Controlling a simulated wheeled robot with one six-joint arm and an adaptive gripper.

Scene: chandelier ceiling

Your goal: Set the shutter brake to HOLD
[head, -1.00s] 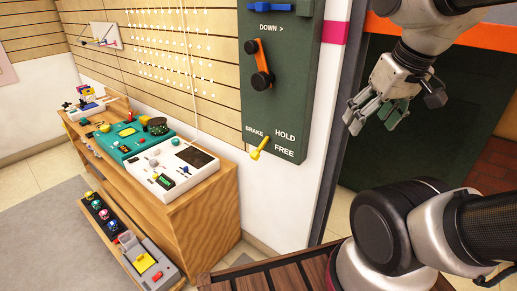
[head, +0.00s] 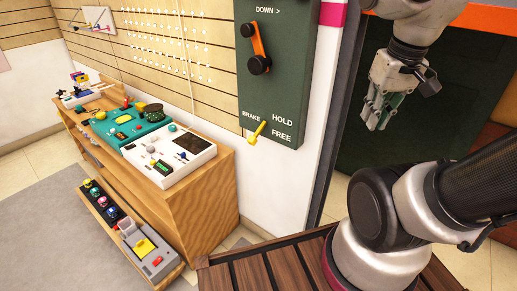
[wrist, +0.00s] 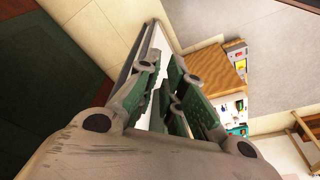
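The yellow brake lever (head: 257,132) is on the lower part of the dark green wall panel (head: 283,75). The HOLD label (head: 282,119) is at the upper right of the lever and the FREE label (head: 281,136) is at the lower right. I cannot tell which label it is set to. My gripper (head: 376,122) hangs to the right of the panel, fingers downward, apart from the lever. In the wrist view its fingers (wrist: 166,75) are spread with an empty gap; the lever is not recognisable there.
An orange crank arm with black knobs (head: 259,45) is higher on the panel. A wooden bench (head: 205,200) with several control boxes stands at the left. A slatted wooden surface (head: 270,270) is below the panel. Space between gripper and panel looks clear.

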